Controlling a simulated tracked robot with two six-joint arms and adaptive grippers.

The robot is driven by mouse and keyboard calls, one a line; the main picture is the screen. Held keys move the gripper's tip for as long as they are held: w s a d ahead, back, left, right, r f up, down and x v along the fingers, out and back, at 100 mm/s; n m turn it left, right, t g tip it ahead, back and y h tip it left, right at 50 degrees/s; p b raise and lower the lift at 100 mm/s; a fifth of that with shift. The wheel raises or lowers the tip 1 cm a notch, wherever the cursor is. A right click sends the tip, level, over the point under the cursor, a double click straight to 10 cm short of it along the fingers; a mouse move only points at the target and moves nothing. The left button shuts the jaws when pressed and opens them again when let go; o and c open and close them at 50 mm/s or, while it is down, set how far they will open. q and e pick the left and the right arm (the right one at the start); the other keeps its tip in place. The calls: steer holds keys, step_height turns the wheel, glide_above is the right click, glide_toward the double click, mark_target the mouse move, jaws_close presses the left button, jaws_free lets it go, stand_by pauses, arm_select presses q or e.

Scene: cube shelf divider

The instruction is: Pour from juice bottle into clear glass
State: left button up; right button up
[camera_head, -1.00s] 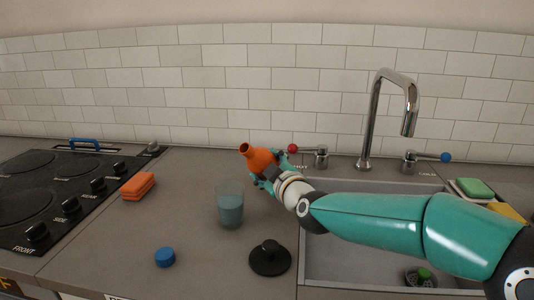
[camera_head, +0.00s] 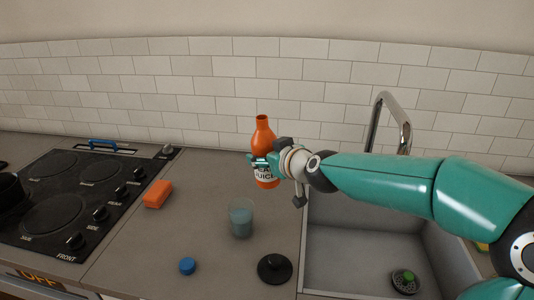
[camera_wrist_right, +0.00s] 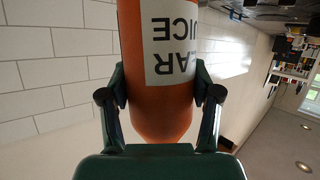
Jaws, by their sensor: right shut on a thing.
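The orange juice bottle (camera_head: 264,130) is upright in the head view, with an open mouth and a white label reading "JUICE". My right gripper (camera_head: 272,163) is shut around its body. In the right wrist view the bottle (camera_wrist_right: 160,110) fills the middle, between the two fingers of the gripper (camera_wrist_right: 160,85). I cannot tell whether its base touches the counter. The clear glass (camera_head: 241,217) stands upright on the counter, in front of and left of the bottle, apart from it. Bluish-grey content shows inside. My left gripper is not in view.
A blue cap (camera_head: 187,266) and a black round lid with a knob (camera_head: 275,268) lie in front of the glass. An orange sponge (camera_head: 158,194) lies left, beside the black stove (camera_head: 70,195). The sink (camera_head: 350,250) and its tap (camera_head: 392,115) are right.

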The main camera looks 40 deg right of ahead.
steer(key=shift+a+r+m+b, duration=0.2)
steer(key=shift+a+m+b, duration=0.05)
steer(key=shift+m+b, duration=0.2)
steer(key=shift+s+a+y, duration=0.1)
steer(key=shift+a+y, duration=0.05)
steer(key=shift+y, duration=0.25)
arm_select(q)
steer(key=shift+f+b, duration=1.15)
steer(key=shift+b, duration=0.1)
arm_select(e)
steer(key=d+r, duration=0.4)
steer(key=d, duration=0.2)
steer(key=shift+w, duration=0.4)
